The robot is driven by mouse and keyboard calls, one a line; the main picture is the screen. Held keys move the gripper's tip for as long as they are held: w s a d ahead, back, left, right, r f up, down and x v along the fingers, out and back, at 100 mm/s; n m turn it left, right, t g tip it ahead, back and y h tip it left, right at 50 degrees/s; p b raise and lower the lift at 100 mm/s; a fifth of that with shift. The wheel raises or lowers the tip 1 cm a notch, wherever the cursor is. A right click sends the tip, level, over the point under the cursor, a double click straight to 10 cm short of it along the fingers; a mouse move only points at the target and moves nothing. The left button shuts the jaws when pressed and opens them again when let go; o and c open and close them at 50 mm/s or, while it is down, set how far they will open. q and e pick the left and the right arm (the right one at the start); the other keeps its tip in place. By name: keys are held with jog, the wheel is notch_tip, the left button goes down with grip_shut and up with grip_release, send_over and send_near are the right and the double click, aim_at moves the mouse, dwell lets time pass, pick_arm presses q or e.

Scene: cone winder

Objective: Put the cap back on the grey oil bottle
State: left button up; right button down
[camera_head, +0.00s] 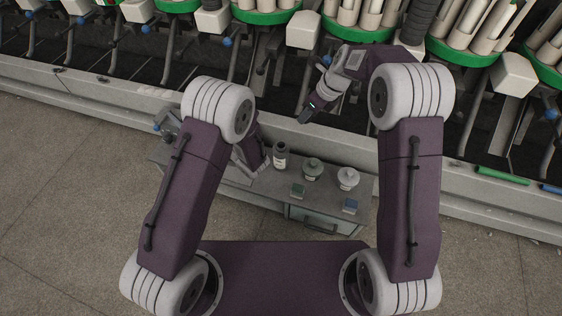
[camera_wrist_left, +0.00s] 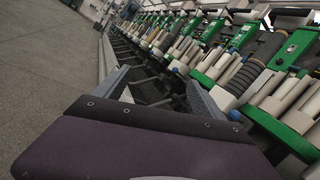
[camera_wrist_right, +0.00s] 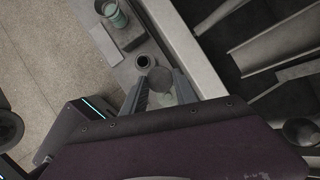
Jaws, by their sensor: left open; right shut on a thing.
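The grey oil bottle (camera_head: 281,158) stands upright on the low bench, its top dark and uncovered. In the right wrist view its round dark mouth (camera_wrist_right: 143,62) shows just beyond the fingertips. My right gripper (camera_head: 303,119) hangs above and to the right of the bottle, angled down toward it. In the right wrist view its fingers (camera_wrist_right: 160,76) are shut on a small pale round piece, apparently the cap (camera_wrist_right: 161,84), apart from the bottle. My left gripper (camera_head: 240,169) is left of the bottle, partly hidden by its arm; its fingers (camera_wrist_left: 158,85) are open and empty.
Two pale-topped jars, one (camera_head: 312,170) and another (camera_head: 348,179), stand right of the bottle. The winder's ledge (camera_head: 480,190) runs close behind. A teal jar (camera_wrist_right: 112,14) shows in the right wrist view.

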pick_arm(q)
jog(key=w+d+f+m+t+h+b, duration=0.1)
jog(key=w+d+f+m+t+h, duration=0.2)
jog(key=d+f+m+t+h, duration=0.5)
pick_arm(e)
jog(key=shift+w+a+f+m, duration=0.3)
jog(key=shift+a+f, duration=0.2)
jog(key=shift+a, duration=0.1)
jog(key=shift+w+a+f+m, duration=0.2)
jog(key=shift+a+f+m, duration=0.1)
jog(key=shift+a+f, duration=0.25)
pick_arm(q)
jog(key=m+g+h+b, duration=0.3)
jog(key=m+h+b, duration=0.1)
jog(key=m+h, duration=0.45)
send_near(281, 150)
jog(key=f, duration=0.1)
jog(key=a+f, duration=0.1)
jog(key=f, duration=0.1)
jog(key=shift+n+h, duration=0.25)
jog(key=shift+h, duration=0.1)
jog(key=shift+d, duration=0.25)
pick_arm(e)
jog(key=s+a+f, duration=0.1)
jog(key=a+f, duration=0.3)
jog(key=a, duration=0.1)
jog(key=shift+a+f+n, duration=0.25)
jog(key=shift+f+n, duration=0.1)
jog(key=shift+n, duration=0.05)
